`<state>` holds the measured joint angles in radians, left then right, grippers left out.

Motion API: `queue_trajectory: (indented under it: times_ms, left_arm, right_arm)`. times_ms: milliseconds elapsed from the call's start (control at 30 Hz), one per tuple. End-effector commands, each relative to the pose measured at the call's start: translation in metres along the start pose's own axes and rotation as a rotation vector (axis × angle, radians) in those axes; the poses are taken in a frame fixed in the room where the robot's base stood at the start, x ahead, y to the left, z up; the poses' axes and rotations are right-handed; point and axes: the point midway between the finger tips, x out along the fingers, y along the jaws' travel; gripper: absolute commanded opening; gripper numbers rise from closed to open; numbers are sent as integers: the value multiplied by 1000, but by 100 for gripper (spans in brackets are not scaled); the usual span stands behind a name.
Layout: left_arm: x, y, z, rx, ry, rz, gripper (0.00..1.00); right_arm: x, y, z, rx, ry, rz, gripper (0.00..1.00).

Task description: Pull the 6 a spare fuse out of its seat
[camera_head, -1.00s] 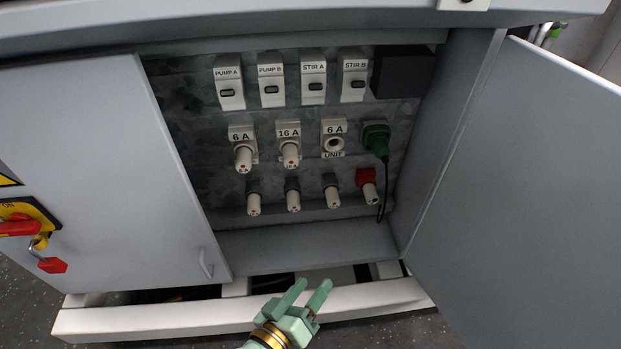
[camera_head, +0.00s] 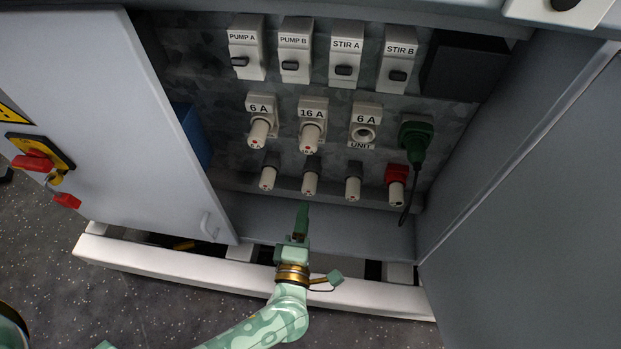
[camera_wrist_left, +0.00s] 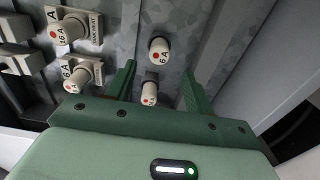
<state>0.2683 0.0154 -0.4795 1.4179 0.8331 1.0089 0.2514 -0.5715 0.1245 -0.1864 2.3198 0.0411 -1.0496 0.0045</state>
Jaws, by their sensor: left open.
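The lower row of the cabinet holds spare fuses with pale bodies in grey seats: a left one (camera_head: 268,178), a middle one (camera_head: 311,182) and a right one (camera_head: 353,187). Their ratings are too small to read in the head view. My left gripper (camera_head: 303,206) is open and empty, just below this row, its fingers seen edge-on. In the left wrist view, one spare fuse (camera_wrist_left: 149,93) shows between the open fingers (camera_wrist_left: 158,90), apparently beyond their tips. Another spare (camera_wrist_left: 158,51) is farther up. My right gripper is not in view.
Above are a 6 A fuse (camera_head: 258,132), a 16 A fuse (camera_head: 310,137), an open 6 A holder (camera_head: 364,134) and a green plug (camera_head: 416,138) with a black cord. A red-seated fuse (camera_head: 397,183) ends the lower row. Open doors flank the cabinet: left (camera_head: 110,120), right (camera_head: 540,210).

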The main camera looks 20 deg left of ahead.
Motion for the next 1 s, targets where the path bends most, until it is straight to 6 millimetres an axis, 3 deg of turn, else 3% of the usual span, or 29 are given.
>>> queue_trajectory:
  times_ms: [267, 600, 1000]
  left_arm:
    - [18, -1, 0, 1, 0, 1, 53]
    - [66, 1, 0, 2, -1, 2, 53]
    - [90, 0, 0, 1, -1, 1, 53]
  right_arm:
    - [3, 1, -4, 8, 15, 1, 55]
    - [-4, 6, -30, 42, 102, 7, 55]
    - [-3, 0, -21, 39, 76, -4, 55]
